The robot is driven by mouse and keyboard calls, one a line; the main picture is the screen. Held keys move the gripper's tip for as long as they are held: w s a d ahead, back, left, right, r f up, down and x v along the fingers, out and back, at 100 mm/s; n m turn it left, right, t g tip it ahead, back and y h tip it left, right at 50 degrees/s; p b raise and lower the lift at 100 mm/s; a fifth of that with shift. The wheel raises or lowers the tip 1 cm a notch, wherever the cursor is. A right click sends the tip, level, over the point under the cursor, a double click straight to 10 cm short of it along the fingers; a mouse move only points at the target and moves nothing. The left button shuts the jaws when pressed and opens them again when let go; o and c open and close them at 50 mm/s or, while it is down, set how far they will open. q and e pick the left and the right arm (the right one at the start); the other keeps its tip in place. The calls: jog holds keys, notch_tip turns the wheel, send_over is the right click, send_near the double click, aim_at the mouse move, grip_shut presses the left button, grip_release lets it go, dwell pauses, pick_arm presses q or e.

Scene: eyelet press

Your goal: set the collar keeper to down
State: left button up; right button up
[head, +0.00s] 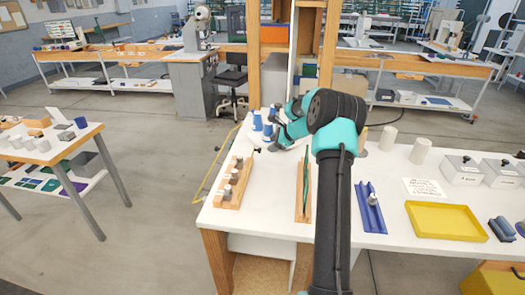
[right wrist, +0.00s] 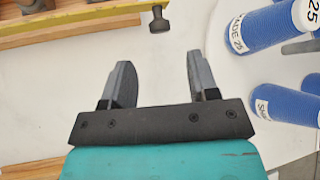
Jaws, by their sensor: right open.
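No part in view can be surely told as the collar keeper. A small dark knob (right wrist: 158,20) stands on the white surface beyond my right fingertips in the right wrist view. My right gripper (right wrist: 160,75) is open with nothing between its fingers. In the head view my right gripper (head: 272,146) is low over the far left part of the white table (head: 258,205), partly hidden by my own arm. Blue cylinders (head: 257,122) stand just behind it; in the right wrist view labelled blue cylinders (right wrist: 285,107) lie to the right of the fingers. My left gripper is out of view.
A wooden rack (head: 222,201) with several grey pegs stands at the table's left edge. A slotted wooden piece (head: 299,210), a blue rail (head: 376,218), a yellow tray (head: 445,220), white cylinders (head: 420,151) and pale boxes (head: 462,170) lie to the right. White surface between rack and slotted piece is clear.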

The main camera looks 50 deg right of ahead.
jog(key=x, duration=0.7)
jog(key=shift+w+a+f, duration=0.1)
jog(key=shift+w+f, duration=0.05)
jog(key=c, duration=0.9)
